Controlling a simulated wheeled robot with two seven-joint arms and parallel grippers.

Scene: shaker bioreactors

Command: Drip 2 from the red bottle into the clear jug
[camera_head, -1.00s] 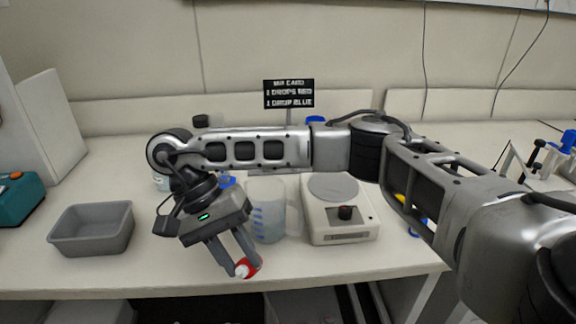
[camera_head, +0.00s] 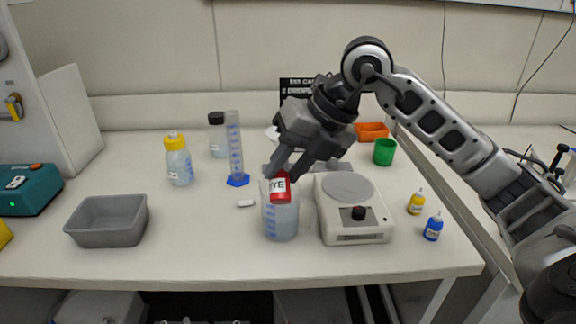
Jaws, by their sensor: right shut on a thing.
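The clear jug (camera_head: 281,222) stands on the bench near its front edge, with blue marks on its wall. My right gripper (camera_head: 288,176) is shut on the red bottle (camera_head: 280,189), which has a white label with dark letters. The bottle is held over the jug's mouth and overlaps its upper part in the picture. Its lower end seems to point down toward the jug; I cannot tell whether they touch or whether any drop falls. My left gripper is out of view.
A white scale (camera_head: 352,222) stands right beside the jug. Small yellow (camera_head: 416,202) and blue (camera_head: 433,227) bottles stand further right. A grey tray (camera_head: 107,222), a yellow-capped bottle (camera_head: 179,162) and a measuring cylinder (camera_head: 235,150) are at left. A green cup (camera_head: 384,152) stands behind. A small white piece (camera_head: 246,203) lies left of the jug.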

